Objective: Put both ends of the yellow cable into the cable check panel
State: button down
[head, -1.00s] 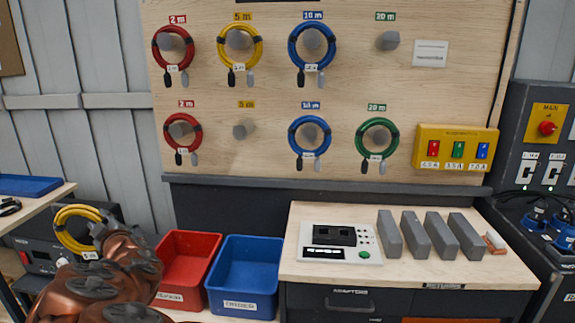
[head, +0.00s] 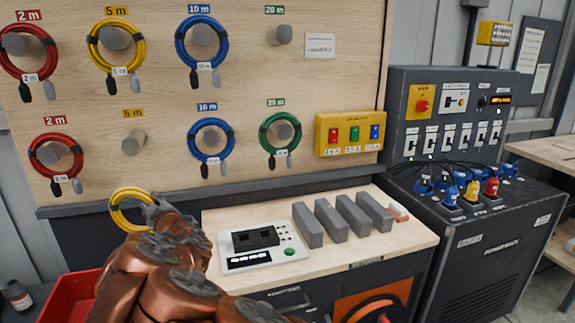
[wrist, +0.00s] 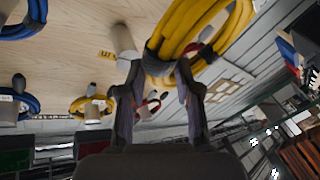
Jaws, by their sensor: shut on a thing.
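My gripper (head: 153,208) is shut on a coiled yellow cable (head: 115,207), held up in front of the pegboard and left of the bench. In the wrist view the coil (wrist: 198,28) stands out past the fingers of my gripper (wrist: 158,75), gripped at a dark band. Its two ends cannot be made out. The cable check panel (head: 236,262) is a white box with a black socket block and a green button. It lies on the wooden bench, right of my gripper, with nothing plugged in that I can see.
The pegboard (head: 300,80) carries red, yellow, blue and green coils; one 5 m peg (head: 133,146) is empty. Several grey blocks (head: 330,220) stand beside the panel. A dark power rack (head: 480,255) stands right, a red bin (head: 70,300) low left.

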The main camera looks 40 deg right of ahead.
jog(key=s+d+r+n+y+p, duration=0.1)
jog(key=d+r+n+y+p, duration=0.2)
jog(key=d, duration=1.5)
jog(key=s+d+r+g+y+p, duration=0.1)
jog(key=s+d+r+y+p, duration=0.25)
jog(key=s+d, duration=1)
notch_tip(320, 180, down, 6)
jog(key=w+d+b, duration=0.1)
jog(key=b, duration=0.2)
jog(key=shift+w+b, duration=0.2)
jog(key=shift+b, duration=0.1)
jog(key=shift+d+h, duration=0.1)
jog(key=shift+h, duration=0.15)
jog(key=shift+s, duration=0.15)
jog(key=shift+f+b, duration=1.1)
jog(key=shift+f, duration=0.6)
dwell(0.9)
jog(key=c, duration=0.7)
grip_release()
